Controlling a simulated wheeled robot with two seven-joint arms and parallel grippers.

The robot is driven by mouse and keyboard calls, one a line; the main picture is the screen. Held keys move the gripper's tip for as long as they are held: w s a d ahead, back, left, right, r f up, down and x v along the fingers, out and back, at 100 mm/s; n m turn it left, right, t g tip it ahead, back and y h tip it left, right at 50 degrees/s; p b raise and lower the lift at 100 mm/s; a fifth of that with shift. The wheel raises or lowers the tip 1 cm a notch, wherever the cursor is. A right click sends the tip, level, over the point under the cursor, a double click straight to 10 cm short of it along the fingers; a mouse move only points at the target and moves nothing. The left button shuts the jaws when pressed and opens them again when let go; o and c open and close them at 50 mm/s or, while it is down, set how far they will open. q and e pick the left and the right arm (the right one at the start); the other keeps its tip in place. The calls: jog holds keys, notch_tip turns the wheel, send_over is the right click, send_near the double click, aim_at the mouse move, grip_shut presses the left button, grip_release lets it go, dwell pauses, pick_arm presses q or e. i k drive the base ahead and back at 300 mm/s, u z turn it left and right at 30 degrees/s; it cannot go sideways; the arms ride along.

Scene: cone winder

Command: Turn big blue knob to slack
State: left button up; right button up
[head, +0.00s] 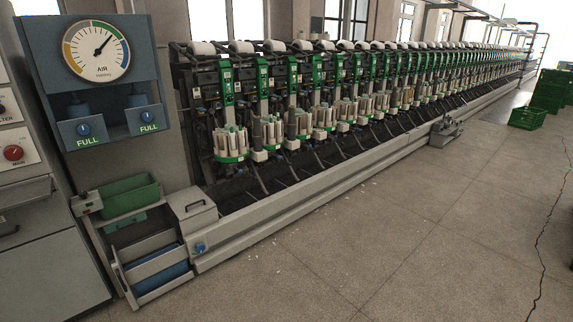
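Several blue knobs show in the head view. One blue knob (199,248) sits low on the near end of the machine's long grey base rail, beside a grey box. Two blue round dials, a left one (84,129) and a right one (147,116), sit on a panel under the air gauge, each above the word FULL. I cannot tell which one is the big knob, and no "slack" mark is readable. Neither of my grippers is in view.
A round air gauge (96,51) is on the cabinet above the dials. A green bin (130,195) stands above a grey drawer unit. The long winder (290,100) runs to the back right. Green crates (527,118) stand far right. The floor (400,240) in front is clear.

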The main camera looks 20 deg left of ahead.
aim_at(199, 248)
jog(key=u, duration=0.35)
jog(key=i, duration=1.9)
jog(key=u, duration=0.3)
